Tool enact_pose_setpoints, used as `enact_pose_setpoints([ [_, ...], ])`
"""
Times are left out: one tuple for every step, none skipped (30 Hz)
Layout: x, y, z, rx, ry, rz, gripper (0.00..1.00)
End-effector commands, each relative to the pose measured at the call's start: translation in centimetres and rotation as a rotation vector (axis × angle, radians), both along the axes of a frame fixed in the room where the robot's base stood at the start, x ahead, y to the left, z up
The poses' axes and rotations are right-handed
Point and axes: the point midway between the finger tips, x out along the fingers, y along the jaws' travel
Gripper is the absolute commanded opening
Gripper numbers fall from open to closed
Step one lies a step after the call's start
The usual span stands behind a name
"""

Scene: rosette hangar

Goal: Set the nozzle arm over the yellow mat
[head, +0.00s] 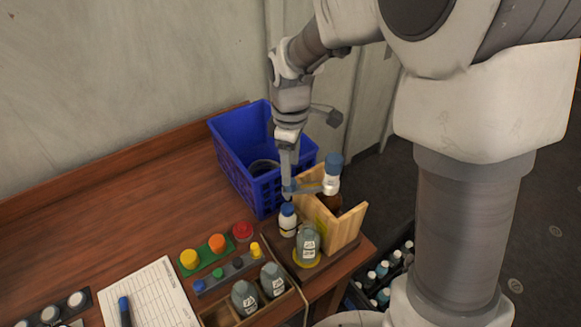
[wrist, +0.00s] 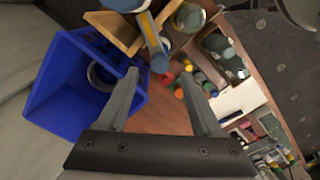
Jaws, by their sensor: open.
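The nozzle arm (head: 305,187) is a slim blue-grey bar reaching left from a blue-capped brown bottle (head: 331,181) in a wooden holder. In the wrist view the nozzle arm (wrist: 155,42) points down the picture, its blue end lying between my fingertips. My gripper (head: 289,187) is open around or just above that end; contact cannot be told. The yellow mat (head: 298,262) shows as a rim under a clear labelled jar (head: 308,243), in front of the holder. The nozzle arm's end is to the left of the mat and jar, not over them.
A white blue-capped bottle (head: 288,221) stands just below the gripper. A blue crate (head: 232,160) is behind on the left. Coloured knobs (head: 217,244), a wooden tray of bottles (head: 235,315) and a paper sheet (head: 150,295) lie in front.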

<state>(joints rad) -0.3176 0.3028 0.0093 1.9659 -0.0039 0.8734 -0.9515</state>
Motion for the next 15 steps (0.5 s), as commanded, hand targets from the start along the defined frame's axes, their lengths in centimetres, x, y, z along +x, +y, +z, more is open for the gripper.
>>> enact_pose_setpoints([
  [-0.1,0.0,-1.1,-0.001,0.006,0.001,0.67],
  [-0.1,0.0,-1.6,-0.001,0.003,0.001,0.67],
  [-0.1,0.0,-2.2,-0.001,0.003,0.001,0.67],
  [-0.1,0.0,-2.7,-0.001,0.003,0.001,0.67],
  [-0.1,0.0,-3.0,-0.001,0.004,0.001,0.67],
  [-0.1,0.0,-3.5,0.0,0.002,0.001,0.67],
  [-0.1,0.0,-3.8,0.0,0.002,0.0,0.67],
  [-0.1,0.0,-4.0,0.0,0.002,0.0,0.67],
  [0.0,0.0,-4.3,0.0,0.001,0.0,0.67],
  [0.0,0.0,-4.4,0.0,0.001,0.0,0.67],
  [0.0,0.0,-4.6,0.0,0.0,0.0,0.67],
  [0.0,0.0,-4.7,0.0,0.0,0.0,0.67],
  [0.0,0.0,-4.7,0.001,0.0,-0.001,0.67],
  [0.0,0.0,-4.7,0.001,0.0,-0.001,0.67],
  [0.0,0.0,-4.8,0.001,0.0,-0.001,0.67],
])
